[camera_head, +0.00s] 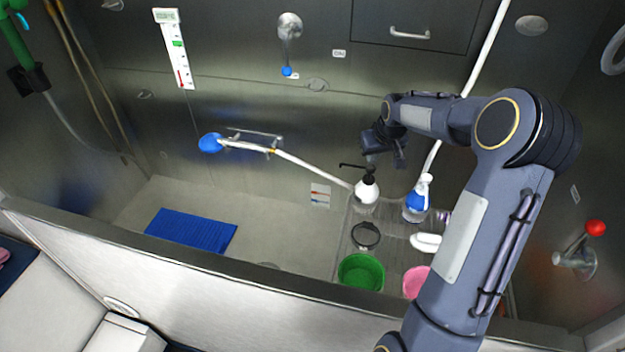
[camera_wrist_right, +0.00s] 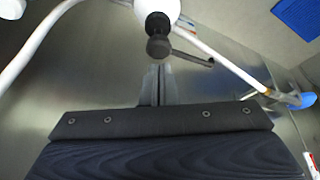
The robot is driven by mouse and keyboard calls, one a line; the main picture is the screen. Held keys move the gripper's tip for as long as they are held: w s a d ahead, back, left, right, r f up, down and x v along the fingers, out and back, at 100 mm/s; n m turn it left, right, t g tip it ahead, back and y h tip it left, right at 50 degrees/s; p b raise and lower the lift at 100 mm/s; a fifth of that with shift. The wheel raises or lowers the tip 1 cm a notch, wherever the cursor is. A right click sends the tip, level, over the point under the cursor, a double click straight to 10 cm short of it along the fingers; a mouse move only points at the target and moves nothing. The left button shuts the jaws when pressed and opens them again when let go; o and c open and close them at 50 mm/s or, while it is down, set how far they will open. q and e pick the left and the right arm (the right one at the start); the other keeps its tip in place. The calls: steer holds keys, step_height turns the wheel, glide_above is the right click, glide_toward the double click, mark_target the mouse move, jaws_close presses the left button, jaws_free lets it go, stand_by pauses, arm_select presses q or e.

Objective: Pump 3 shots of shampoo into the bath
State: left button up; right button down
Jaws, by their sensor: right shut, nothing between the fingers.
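The shampoo pump bottle (camera_head: 366,190) is white with a black pump head and a spout that points left in the head view. It stands upright on the ledge at the right end of the bath (camera_head: 270,225). The bottle also shows at the top of the right wrist view (camera_wrist_right: 157,8), with its black pump head (camera_wrist_right: 158,47) in front of my fingers. My right gripper (camera_head: 372,160) is shut and empty, just above and beside the pump head. In the right wrist view its fingertips (camera_wrist_right: 157,70) are close to the pump; contact cannot be told. My left gripper is not in view.
A blue-and-white spray bottle (camera_head: 416,200) stands right of the pump bottle. A green bowl (camera_head: 361,271), a black ring (camera_head: 366,236) and a pink bowl (camera_head: 415,281) are nearer. A shower hose (camera_head: 310,167) runs behind the pump. A blue mat (camera_head: 190,231) lies in the bath.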

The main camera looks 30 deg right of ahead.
mark_target(371, 166)
steer(key=shift+f+b, duration=1.2)
steer(key=shift+f, duration=0.3)
steer(key=shift+r+p, duration=0.95)
steer(key=shift+r, duration=0.45)
steer(key=shift+f, duration=0.15)
